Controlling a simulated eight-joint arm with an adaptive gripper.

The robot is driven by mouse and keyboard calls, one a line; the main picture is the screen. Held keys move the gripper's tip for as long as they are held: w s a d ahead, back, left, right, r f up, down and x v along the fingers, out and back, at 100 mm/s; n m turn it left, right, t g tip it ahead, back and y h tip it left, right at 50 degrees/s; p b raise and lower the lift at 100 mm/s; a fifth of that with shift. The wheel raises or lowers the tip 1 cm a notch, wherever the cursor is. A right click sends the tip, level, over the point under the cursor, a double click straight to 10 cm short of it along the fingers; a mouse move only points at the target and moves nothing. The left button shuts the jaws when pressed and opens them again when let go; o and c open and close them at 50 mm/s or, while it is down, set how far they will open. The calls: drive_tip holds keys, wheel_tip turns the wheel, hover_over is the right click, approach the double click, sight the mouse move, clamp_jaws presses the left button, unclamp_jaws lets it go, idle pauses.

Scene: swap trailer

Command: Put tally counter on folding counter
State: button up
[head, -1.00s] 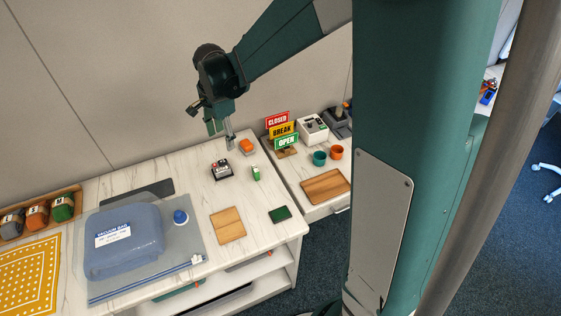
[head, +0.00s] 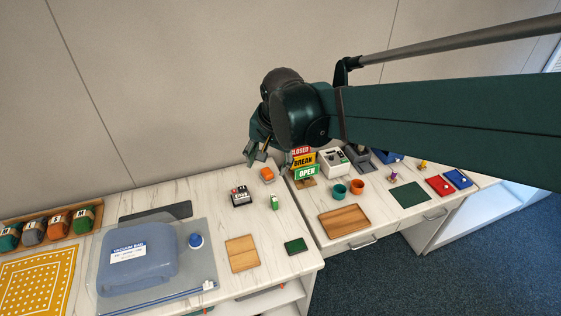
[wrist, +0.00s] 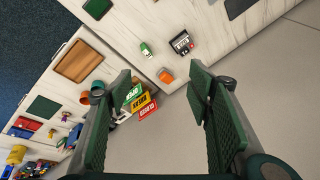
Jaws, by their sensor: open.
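A small black-and-white device with red on top and a row of markings, likely the tally counter (head: 241,196), stands on the left marble-topped counter (head: 222,222); it also shows in the wrist view (wrist: 182,43). A second marble-topped counter (head: 310,213) with a drawer adjoins it on the right. I cannot tell which is the folding counter. My gripper (head: 257,158) is above the back of the left counter, by the wall. In the wrist view its two fingers are wide apart with nothing between them, and the device lies beyond the right finger.
An orange item (head: 267,174) and a small green item (head: 275,202) lie near the device. Sign cards (head: 305,172), cups (head: 339,191) and a wooden tray (head: 344,221) are on the right counter. A blue vacuum bag (head: 140,259) fills much of the left counter.

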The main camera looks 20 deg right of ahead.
drive_tip(key=s+d+r+n+t, duration=0.1)
drive_tip(key=s+d+n+t, duration=0.2)
drive_tip(key=s+n, duration=0.5)
drive_tip(key=shift+s+d, duration=0.35)
drive_tip(key=shift+s, duration=3.55)
wheel_tip(320, 180, down, 20)
drive_tip(key=b, duration=2)
drive_tip(key=shift+f+b, duration=0.2)
drive_tip(key=shift+b, duration=0.1)
